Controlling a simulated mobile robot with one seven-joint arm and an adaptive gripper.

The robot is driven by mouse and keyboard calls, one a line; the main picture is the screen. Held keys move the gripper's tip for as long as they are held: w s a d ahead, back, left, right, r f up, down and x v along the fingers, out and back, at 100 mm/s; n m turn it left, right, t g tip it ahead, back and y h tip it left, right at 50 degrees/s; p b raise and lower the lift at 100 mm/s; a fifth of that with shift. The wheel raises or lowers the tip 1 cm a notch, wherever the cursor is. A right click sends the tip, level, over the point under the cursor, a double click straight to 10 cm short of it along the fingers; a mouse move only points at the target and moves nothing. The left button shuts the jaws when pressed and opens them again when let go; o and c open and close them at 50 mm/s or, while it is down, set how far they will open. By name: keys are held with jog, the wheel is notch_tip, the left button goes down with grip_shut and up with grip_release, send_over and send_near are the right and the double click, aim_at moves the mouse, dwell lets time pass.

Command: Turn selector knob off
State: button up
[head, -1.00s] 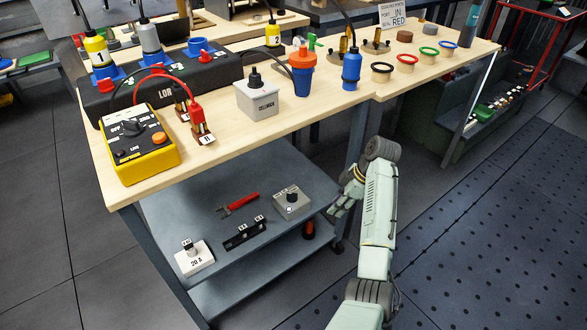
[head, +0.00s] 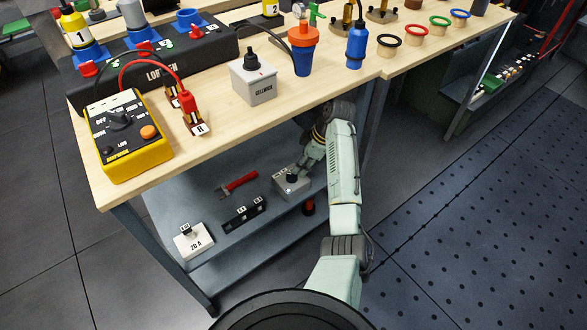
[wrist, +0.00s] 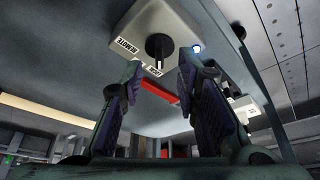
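A grey box with a black selector knob sits on the lower shelf. In the head view the box (head: 287,189) is partly behind my gripper (head: 304,168). In the wrist view the box (wrist: 186,23) shows a "REMOTE" label, a second label too small to read surely, and a lit bluish lamp. Its black knob (wrist: 158,46) has a white pointer mark toward the second label. My gripper (wrist: 160,66) is open, with its fingertips apart on either side of the knob's line and short of it. Nothing is between the fingers.
On the shelf (head: 175,222) lie a red tool (head: 237,184), a black block (head: 245,213) and a white "20 A" box (head: 193,243). The wooden bench top (head: 215,125) overhangs the shelf. On it stand a yellow meter (head: 142,160) with an OFF dial and a grey box (head: 254,85).

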aim_at(292, 176)
jog(key=shift+a+p+x, duration=0.15)
jog(key=shift+x, duration=1.2)
jog(key=shift+a+p+x, duration=0.1)
jog(key=shift+p+x, duration=0.05)
jog(key=shift+x, duration=1.2)
jog(key=shift+r, duration=0.15)
jog(key=shift+c, duration=0.3)
grip_shut()
